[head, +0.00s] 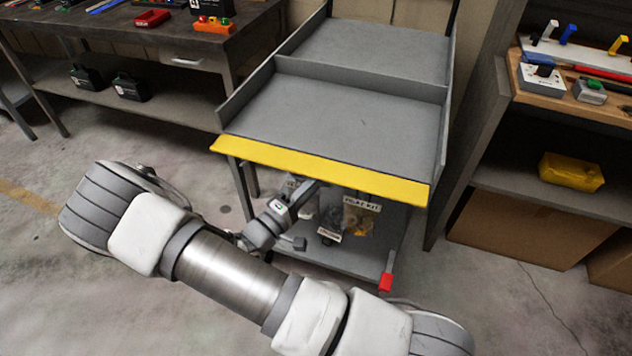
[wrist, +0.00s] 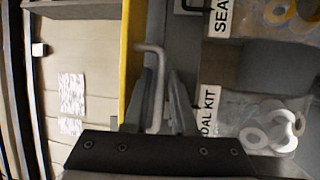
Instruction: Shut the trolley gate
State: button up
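The trolley (head: 360,118) stands in the middle of the head view, with a grey tray on top and raised side walls. Its yellow gate (head: 320,169) runs along the near edge and sits lower than the tray floor, sloping outward and down. In the wrist view the gate (wrist: 131,60) is an upright yellow strip. My gripper (head: 318,186) is under the gate in the head view, its fingertips hidden there. In the wrist view my gripper (wrist: 162,88) has its fingers apart, with a bent grey rod (wrist: 157,75) between them; contact is unclear.
A workbench (head: 190,50) stands at left, a shelf unit (head: 545,185) close at right.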

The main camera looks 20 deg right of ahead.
grip_shut()
